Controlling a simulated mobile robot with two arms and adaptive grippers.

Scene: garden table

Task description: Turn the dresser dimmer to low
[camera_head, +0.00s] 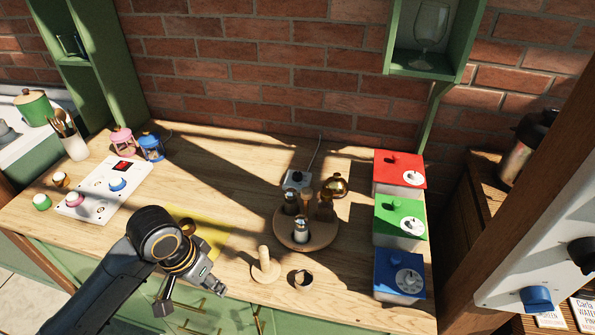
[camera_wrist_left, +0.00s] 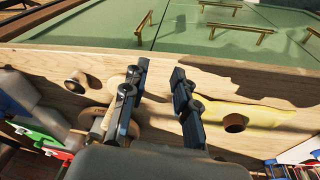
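The dresser (camera_head: 345,300) has a wooden top and green drawer fronts. A white panel (camera_head: 98,207) with a pink knob (camera_head: 75,199), a blue knob (camera_head: 117,184) and a small red display (camera_head: 123,166) lies at its left. A small white box with a dark dial (camera_head: 297,180) and a cord sits at the back middle. I cannot tell which is the dimmer. My left gripper (camera_head: 206,288) is over the front edge, apart from both. In the left wrist view its fingers (camera_wrist_left: 160,75) are apart with nothing between them. My right gripper does not show.
A round wooden tray (camera_head: 306,243) with bottles stands in the middle. Red (camera_head: 400,171), green (camera_head: 400,217) and blue (camera_head: 399,273) boxes line the right. A yellow mat (camera_head: 214,230) lies behind my left gripper. Pink and blue lanterns (camera_head: 151,146) stand at the back left.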

